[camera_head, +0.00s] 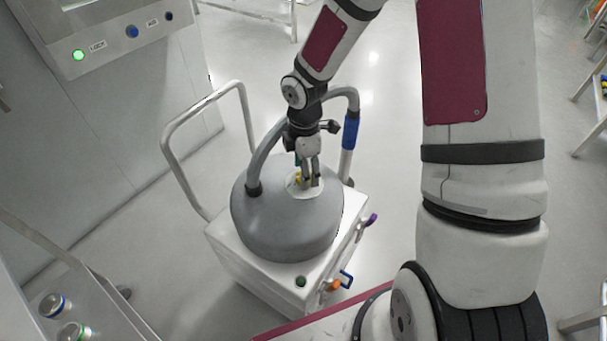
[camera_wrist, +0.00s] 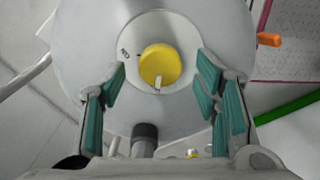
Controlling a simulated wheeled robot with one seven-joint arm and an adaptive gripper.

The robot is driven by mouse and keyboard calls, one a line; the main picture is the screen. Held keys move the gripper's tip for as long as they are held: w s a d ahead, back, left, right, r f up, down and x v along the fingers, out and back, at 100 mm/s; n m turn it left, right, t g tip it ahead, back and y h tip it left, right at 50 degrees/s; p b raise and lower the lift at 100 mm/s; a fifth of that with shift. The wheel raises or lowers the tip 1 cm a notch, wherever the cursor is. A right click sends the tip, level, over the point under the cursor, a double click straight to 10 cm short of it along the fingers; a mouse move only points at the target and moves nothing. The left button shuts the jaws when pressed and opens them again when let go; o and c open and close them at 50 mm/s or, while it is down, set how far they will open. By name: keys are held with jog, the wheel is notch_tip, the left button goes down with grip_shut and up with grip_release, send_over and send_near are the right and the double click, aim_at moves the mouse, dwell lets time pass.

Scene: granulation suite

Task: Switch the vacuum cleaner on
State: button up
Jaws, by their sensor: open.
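The vacuum cleaner (camera_head: 285,220) is a grey dome on a white wheeled box with a tubular handle. A round yellow knob (camera_wrist: 159,66) with a white pointer mark sits on a pale disc (camera_wrist: 188,28) on top of the dome. In the wrist view the pointer faces down the picture. My gripper (camera_head: 310,183) is over the top of the dome, pointing down at the knob. In the wrist view its teal-padded fingers (camera_wrist: 165,84) are spread apart on either side of the knob, with clear gaps. The knob is mostly hidden behind my fingers in the head view.
A grey hose (camera_head: 266,152) with a blue cuff (camera_head: 350,133) arches close behind my gripper. The cart handle (camera_head: 170,150) stands at left. A green button (camera_head: 301,281) and an orange knob (camera_head: 333,286) are on the cart's front. A wall panel with a lit green lamp (camera_head: 78,55) is at upper left.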

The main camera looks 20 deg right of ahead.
jog(key=shift+f, duration=0.65)
jog(key=c, duration=1.1)
jog(key=shift+c, duration=0.2)
